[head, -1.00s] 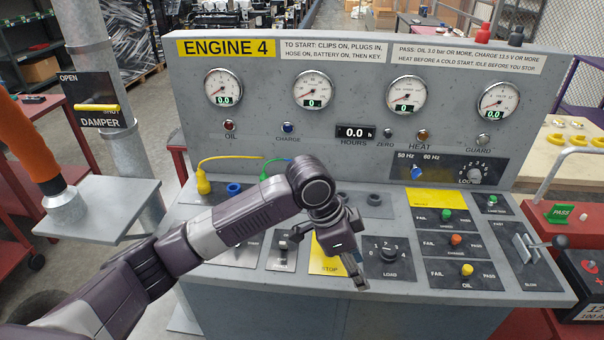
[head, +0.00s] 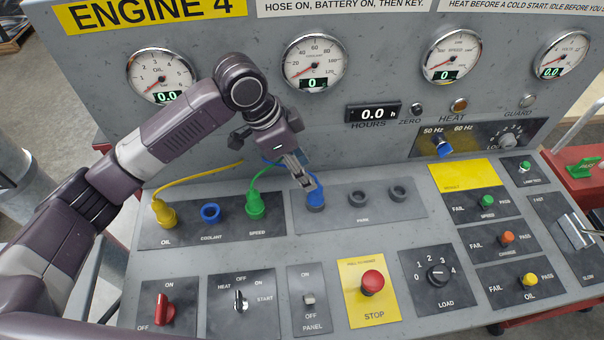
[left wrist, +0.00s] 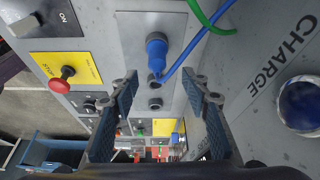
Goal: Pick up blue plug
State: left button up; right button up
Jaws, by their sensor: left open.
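The blue plug (head: 316,196) stands in the leftmost socket of the park panel (head: 405,212), with its blue cable running back to the left. In the left wrist view the blue plug (left wrist: 157,48) shows ahead of the open fingers, between their lines. My left gripper (head: 304,178) is just above and behind the plug in the head view, partly overlapping it. In the left wrist view my left gripper (left wrist: 160,88) is open with nothing between its fingers. I cannot tell if a finger touches the plug. My right gripper is not in view.
The yellow plug (head: 164,212) and green plug (head: 255,204) stand on the left panel, beside the empty blue coolant socket (head: 210,212). Two empty park sockets lie right of the blue plug. The red stop button (head: 372,281) is in front. The gauge wall rises close behind.

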aim_at(316, 195)
pick_arm(q)
jog(key=f, duration=0.1)
jog(key=d+p, duration=0.1)
jog(key=d+f, duration=0.1)
jog(key=shift+s+f, duration=0.25)
jog(key=shift+f, duration=0.1)
jog(key=p+x, duration=0.1)
jog(key=x, duration=0.1)
jog(key=p+x, duration=0.1)
jog(key=shift+w+a+f, duration=0.1)
jog(key=shift+w+f, duration=0.15)
jog(key=shift+f, duration=0.45)
jog(key=c, duration=1.1)
grip_shut()
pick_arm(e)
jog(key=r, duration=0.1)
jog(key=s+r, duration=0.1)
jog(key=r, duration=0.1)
